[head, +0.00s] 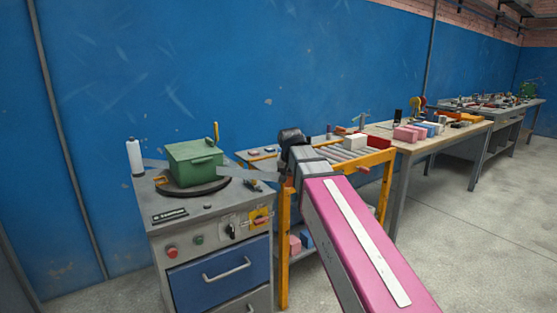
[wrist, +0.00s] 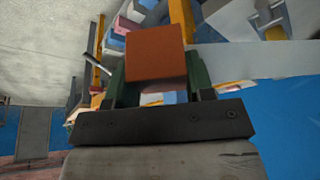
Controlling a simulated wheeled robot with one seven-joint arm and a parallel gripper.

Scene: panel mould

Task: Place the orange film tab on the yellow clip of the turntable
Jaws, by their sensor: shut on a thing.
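The turntable is a dark round disc (head: 188,190) on top of a grey cabinet, with a green lidded box (head: 194,163) on it. A small yellow upright piece (head: 216,131) shows behind the box and a yellow-orange piece (head: 161,180) at the disc's left; I cannot tell which is the clip. My gripper (wrist: 155,85) is shut on the orange tab (wrist: 156,52), which stands out between its green fingers. In the head view my dark wrist end is to the right of the cabinet, apart from the turntable; the fingers and tab are hidden there.
The grey cabinet (head: 203,216) has buttons and a switch on its front. A white bottle (head: 134,158) stands at its back left. An orange-framed roller stand (head: 283,240) is close behind my arm. A bench (head: 437,143) with coloured blocks is farther right. Open floor lies at the right.

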